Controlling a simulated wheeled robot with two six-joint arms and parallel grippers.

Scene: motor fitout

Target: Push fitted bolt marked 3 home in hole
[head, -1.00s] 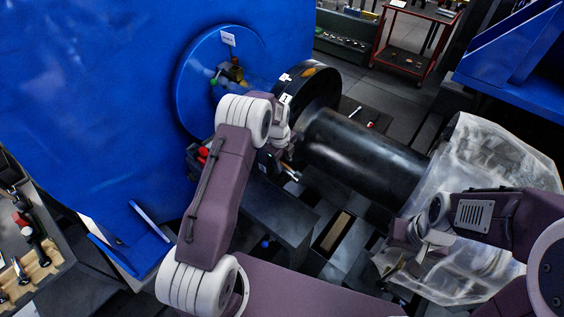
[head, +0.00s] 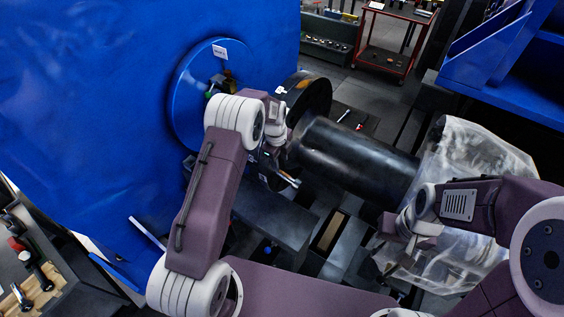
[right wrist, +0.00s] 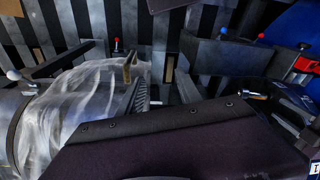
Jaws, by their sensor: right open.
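The motor's black shaft (head: 355,160) runs to a black flange (head: 312,95), which faces a round blue flange (head: 187,110) on the blue housing. A small white tag (head: 280,90) shows on the black flange's rim, its mark unreadable. Small coloured pieces (head: 216,82) sit by the blue flange. I cannot make out bolt 3 or its hole; my left wrist covers much of the gap. My left gripper (head: 278,170) is beside the flange gap, mostly hidden, its jaws unclear. My right gripper (head: 402,232) is open beside the plastic-wrapped part, apart from the flanges.
Clear plastic sheeting (head: 465,165) wraps the shaft's right end and also shows in the right wrist view (right wrist: 75,110). A grey block (head: 272,220) stands below the flanges. A red cart (head: 385,55) is at the back. A tool tray (head: 30,280) is at lower left.

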